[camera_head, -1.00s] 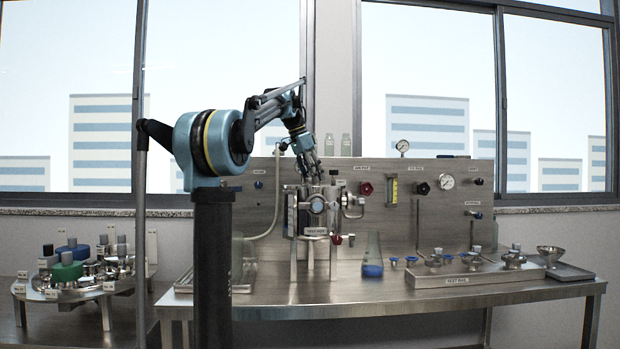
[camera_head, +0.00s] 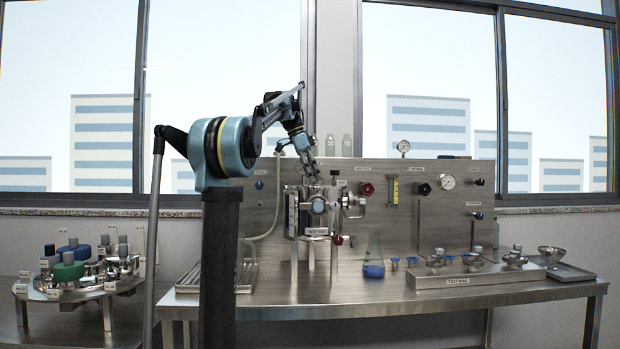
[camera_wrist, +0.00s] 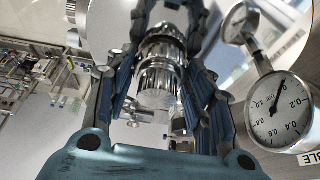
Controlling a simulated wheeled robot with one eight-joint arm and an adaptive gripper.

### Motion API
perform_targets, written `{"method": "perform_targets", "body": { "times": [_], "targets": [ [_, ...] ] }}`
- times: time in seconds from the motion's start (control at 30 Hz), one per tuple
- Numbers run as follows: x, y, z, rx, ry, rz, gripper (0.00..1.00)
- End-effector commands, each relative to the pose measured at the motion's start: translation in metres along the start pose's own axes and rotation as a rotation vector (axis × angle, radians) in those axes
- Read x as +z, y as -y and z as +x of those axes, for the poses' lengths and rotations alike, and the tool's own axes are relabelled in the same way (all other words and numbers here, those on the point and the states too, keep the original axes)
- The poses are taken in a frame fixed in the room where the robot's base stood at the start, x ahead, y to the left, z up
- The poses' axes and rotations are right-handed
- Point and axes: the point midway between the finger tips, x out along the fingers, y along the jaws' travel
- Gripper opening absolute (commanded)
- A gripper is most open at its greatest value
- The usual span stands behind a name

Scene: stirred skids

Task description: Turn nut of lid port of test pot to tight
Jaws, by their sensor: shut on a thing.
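The test pot (camera_head: 316,222) is a steel vessel on legs at the middle of the bench, with a round sight glass on its front. My gripper (camera_head: 311,176) is over its lid, coming down from above. In the wrist view my gripper (camera_wrist: 163,75) has its blue fingers on either side of a ribbed steel nut (camera_wrist: 160,78) and is shut on it. The nut's ridged side and flat end show between the fingers. The lid port beneath it is mostly hidden.
A pressure gauge (camera_wrist: 278,108) stands close to the right of the fingers in the wrist view. The steel panel (camera_head: 420,210) with valves stands behind the pot. A flask of blue liquid (camera_head: 373,258) is right of the pot. A carousel (camera_head: 80,285) is at far left.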

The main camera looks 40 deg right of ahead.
Motion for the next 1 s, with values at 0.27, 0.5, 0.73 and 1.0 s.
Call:
{"method": "perform_targets", "body": {
  "times": [0.27,0.5,0.73,1.0],
  "targets": [
    [0.0020,0.0034,0.0003,0.007,0.003,0.031,0.25],
    [0.0019,0.0034,0.0005,0.008,0.003,0.036,0.25],
    [0.0019,0.0034,0.0007,0.009,0.003,0.036,0.53],
    [0.0006,0.0014,0.0005,0.012,0.002,0.036,0.69]
  ]
}}
